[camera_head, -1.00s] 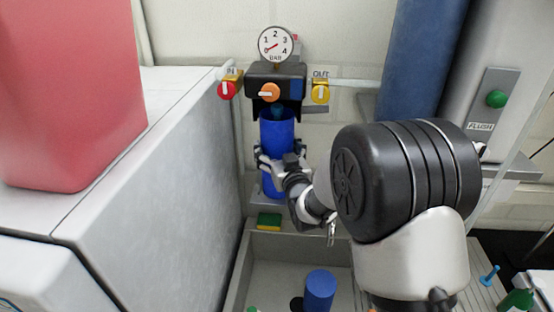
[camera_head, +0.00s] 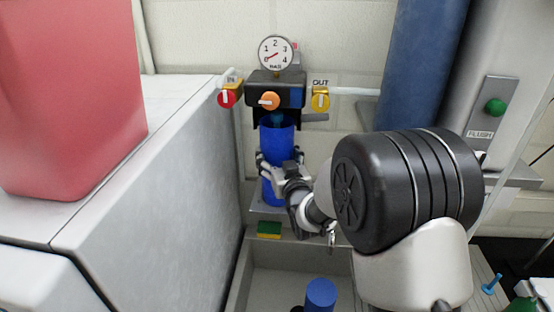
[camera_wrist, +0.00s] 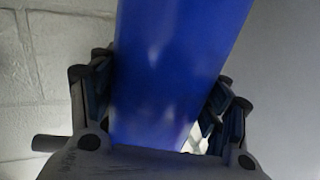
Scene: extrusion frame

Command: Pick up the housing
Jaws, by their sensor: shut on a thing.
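The housing is a blue, open-topped cylinder (camera_head: 278,138), upright below the black filter head (camera_head: 277,90). A gap shows between its rim and the head, and a dark teal part shows at its mouth. My gripper (camera_head: 278,168) is shut around the housing's middle, coming from the front right. In the wrist view the housing (camera_wrist: 172,70) fills the middle, with a finger of my gripper (camera_wrist: 165,110) on each side. The housing's lower end is partly hidden behind my gripper in the head view.
A gauge (camera_head: 276,53), a red IN valve (camera_head: 227,98) and a yellow OUT valve (camera_head: 320,101) sit around the head. A grey ledge (camera_head: 262,214) lies below. A sponge (camera_head: 269,229) and blue cylinder (camera_head: 320,294) are near the sink (camera_head: 285,262). A large cabinet (camera_head: 150,190) bounds the left.

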